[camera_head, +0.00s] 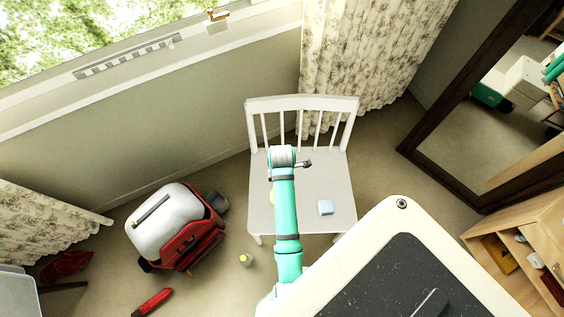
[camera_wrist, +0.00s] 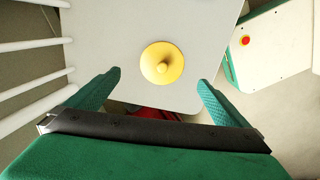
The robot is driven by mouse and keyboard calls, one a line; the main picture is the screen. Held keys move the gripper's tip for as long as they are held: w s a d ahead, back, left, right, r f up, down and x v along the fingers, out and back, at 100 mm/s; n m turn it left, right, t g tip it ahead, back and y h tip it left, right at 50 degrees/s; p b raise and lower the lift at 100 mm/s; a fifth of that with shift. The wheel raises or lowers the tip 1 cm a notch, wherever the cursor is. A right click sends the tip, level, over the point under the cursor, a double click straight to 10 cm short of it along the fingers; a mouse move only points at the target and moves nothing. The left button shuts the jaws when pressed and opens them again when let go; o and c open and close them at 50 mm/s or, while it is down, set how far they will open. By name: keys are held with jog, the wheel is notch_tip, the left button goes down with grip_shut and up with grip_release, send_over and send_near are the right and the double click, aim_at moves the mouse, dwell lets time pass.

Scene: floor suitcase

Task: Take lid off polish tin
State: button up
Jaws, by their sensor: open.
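The polish tin appears from above as a round yellow disc with a knob in its middle, its lid (camera_wrist: 162,63), on the white chair seat (camera_wrist: 110,22). The tin's body under the lid is hidden in the wrist view. In the head view only a sliver of yellow (camera_head: 271,197) shows beside my arm. My gripper (camera_wrist: 159,80) is open and empty, above the seat. Its two green fingers stand apart to the left and right, with the lid between and slightly beyond their tips in the picture. I see no contact.
The chair's slatted back (camera_head: 302,104) rises at the far side. A red and white suitcase (camera_head: 165,222) stands on the floor at left, with a small yellowish object (camera_head: 245,259) near it. A mirror (camera_head: 500,95) stands at right.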

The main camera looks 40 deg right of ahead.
notch_tip(320, 180, down, 3)
jog(key=shift+f, duration=0.15)
jog(key=shift+s+a+f, duration=0.1)
jog(key=shift+f, duration=1.15)
jog(key=shift+s+a+f, duration=0.1)
jog(key=shift+f, duration=1.15)
jog(key=shift+d, duration=0.1)
jog(key=c, duration=1.1)
